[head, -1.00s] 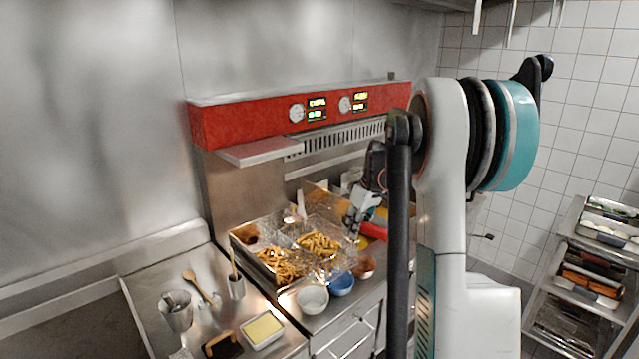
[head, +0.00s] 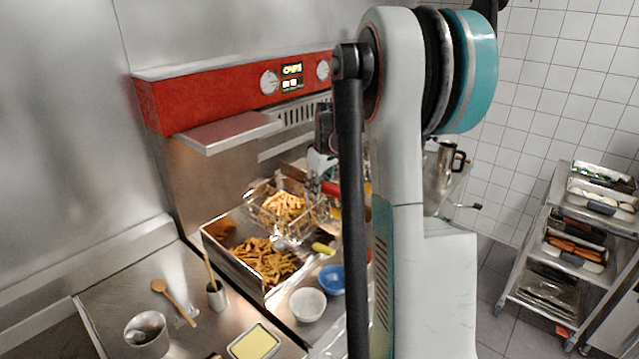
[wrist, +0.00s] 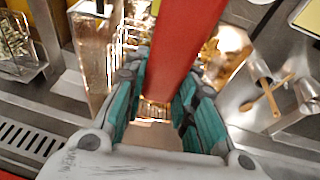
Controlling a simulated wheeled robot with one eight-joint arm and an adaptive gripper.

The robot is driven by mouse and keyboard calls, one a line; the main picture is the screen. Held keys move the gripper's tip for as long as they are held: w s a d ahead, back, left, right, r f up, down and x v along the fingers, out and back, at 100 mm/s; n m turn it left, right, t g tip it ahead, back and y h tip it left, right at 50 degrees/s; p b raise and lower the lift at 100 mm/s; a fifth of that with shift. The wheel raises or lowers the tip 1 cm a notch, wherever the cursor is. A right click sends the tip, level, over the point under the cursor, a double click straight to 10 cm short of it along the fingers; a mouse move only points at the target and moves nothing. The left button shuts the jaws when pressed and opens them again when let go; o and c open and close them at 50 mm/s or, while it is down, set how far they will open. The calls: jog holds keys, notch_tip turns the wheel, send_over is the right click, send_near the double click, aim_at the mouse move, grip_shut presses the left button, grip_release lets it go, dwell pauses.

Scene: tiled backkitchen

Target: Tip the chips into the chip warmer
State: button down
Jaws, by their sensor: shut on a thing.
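My gripper (head: 325,168) is shut on the red handle (wrist: 185,40) of a wire fry basket (head: 283,207). The handle runs between the teal fingers in the wrist view. The basket holds golden chips (head: 284,206) and appears over the back right part of the chip warmer; its exact height is unclear. The chip warmer (head: 225,262) is an open metal tray on the counter with a heap of chips (head: 265,262) in it. My arm hides part of the counter to the right in the head view.
A metal shelf (head: 228,133) juts from the red control panel (head: 230,100) above the warmer. White (head: 307,304) and blue (head: 331,279) bowls and a yellow-handled tool (head: 322,248) sit at its front right. Utensils stand left. A loaded trolley (head: 560,255) is far right.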

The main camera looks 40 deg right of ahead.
jog(key=s+a+f+n+t+h+b, duration=0.1)
jog(key=a+f+n+t+h+b, duration=0.3)
jog(key=a+f+h+b, duration=1.4)
jog(key=shift+s+a+f+h+b, duration=0.45)
jog(key=shift+a+b, duration=1.45)
jog(key=shift+b, duration=3.45)
jog(key=shift+f, duration=0.1)
